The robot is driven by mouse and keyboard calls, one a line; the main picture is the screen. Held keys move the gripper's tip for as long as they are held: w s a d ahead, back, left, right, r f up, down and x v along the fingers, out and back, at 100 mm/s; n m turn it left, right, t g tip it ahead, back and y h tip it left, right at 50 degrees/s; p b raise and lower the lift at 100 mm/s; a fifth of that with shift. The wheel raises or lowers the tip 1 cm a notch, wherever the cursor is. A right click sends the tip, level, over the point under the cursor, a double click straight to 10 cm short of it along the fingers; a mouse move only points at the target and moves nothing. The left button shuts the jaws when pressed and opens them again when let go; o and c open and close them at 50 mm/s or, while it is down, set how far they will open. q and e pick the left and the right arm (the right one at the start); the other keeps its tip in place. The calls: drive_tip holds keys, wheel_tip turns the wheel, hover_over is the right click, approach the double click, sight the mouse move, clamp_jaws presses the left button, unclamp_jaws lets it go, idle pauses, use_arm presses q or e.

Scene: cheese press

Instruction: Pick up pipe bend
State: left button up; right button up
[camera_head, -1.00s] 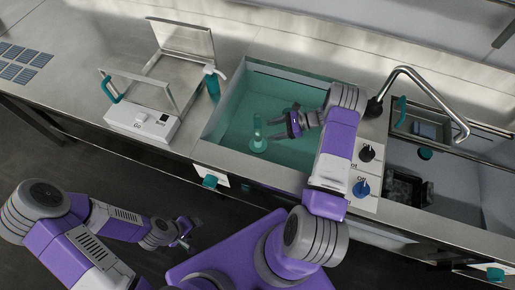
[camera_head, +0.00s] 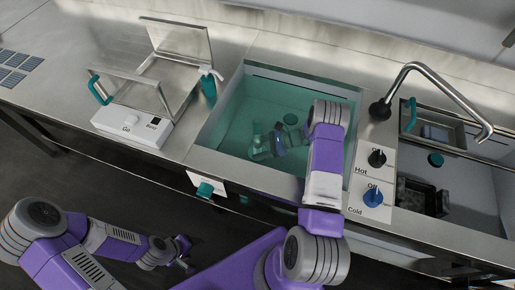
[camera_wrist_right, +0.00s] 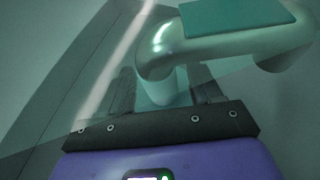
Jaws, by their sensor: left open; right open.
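The pipe bend is a smooth curved pipe with a flat teal piece on top; it fills the upper part of the right wrist view (camera_wrist_right: 160,50). In the head view it shows as a pale green upright shape (camera_head: 257,130) in the liquid-filled basin. My right gripper (camera_head: 258,148) is down in the basin at the pipe bend. Its open fingers (camera_wrist_right: 165,92) stand on either side of the pipe's near end in the wrist view; whether they touch it is unclear. My left gripper (camera_head: 187,253) is open and empty, in front of the counter and below its edge.
The basin (camera_head: 225,128) has raised walls around the gripper. A clear-lidded machine (camera_head: 130,122) and a teal bottle (camera_head: 208,88) stand to the left. A tap (camera_head: 432,76), Hot and Cold knobs (camera_head: 373,197) and a second sink (camera_head: 470,190) lie to the right.

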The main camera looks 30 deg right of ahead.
drive_tip(key=shift+w+a+f, duration=0.25)
drive_tip(key=shift+a, duration=0.3)
drive_tip(key=shift+c, duration=0.5)
drive_tip(key=shift+r, duration=0.1)
clamp_jaws()
